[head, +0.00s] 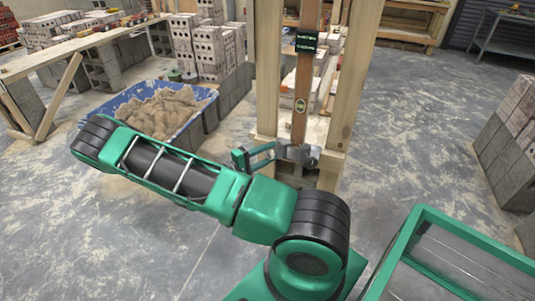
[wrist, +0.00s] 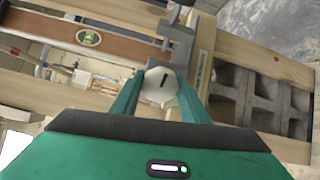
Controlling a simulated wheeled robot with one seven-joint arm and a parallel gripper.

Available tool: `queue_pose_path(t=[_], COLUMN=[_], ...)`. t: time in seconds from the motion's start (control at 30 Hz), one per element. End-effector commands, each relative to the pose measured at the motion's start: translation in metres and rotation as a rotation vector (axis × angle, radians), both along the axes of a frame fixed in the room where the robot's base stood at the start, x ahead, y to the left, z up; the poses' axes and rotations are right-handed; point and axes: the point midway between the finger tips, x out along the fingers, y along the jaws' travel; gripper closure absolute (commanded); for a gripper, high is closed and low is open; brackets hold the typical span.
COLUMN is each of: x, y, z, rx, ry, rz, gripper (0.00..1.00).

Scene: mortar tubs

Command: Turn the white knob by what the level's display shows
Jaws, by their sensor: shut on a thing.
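The white knob (wrist: 160,84) shows in the wrist view, with a dark slot-like mark on its face. My gripper (wrist: 161,92) is shut on it, one green finger on each side. In the head view my gripper (head: 278,154) is at a grey metal clamp (head: 299,156) low on the wooden frame; the knob cannot be made out there. The brown level (head: 301,82) stands upright in the frame, with a round yellow-green vial that also shows in the wrist view (wrist: 88,37). Its dark display (head: 306,42) carries small green text that I cannot read.
Light timber posts (head: 268,70) stand on both sides of the level. A blue tub (head: 197,128) of sand lies to the left, with concrete blocks beside it. Brick stacks stand behind and at far right. The floor between is open.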

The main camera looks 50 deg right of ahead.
Motion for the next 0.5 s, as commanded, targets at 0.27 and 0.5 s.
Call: queue_pose_path(t=[0.27, 0.5], x=[0.0023, 0.0014], y=[0.0004, 0.0004], z=[0.0002, -0.0014], rx=[-0.057, -0.102], ry=[-0.26, -0.48], rz=[0.005, 0.003], gripper=[0.82, 0.82])
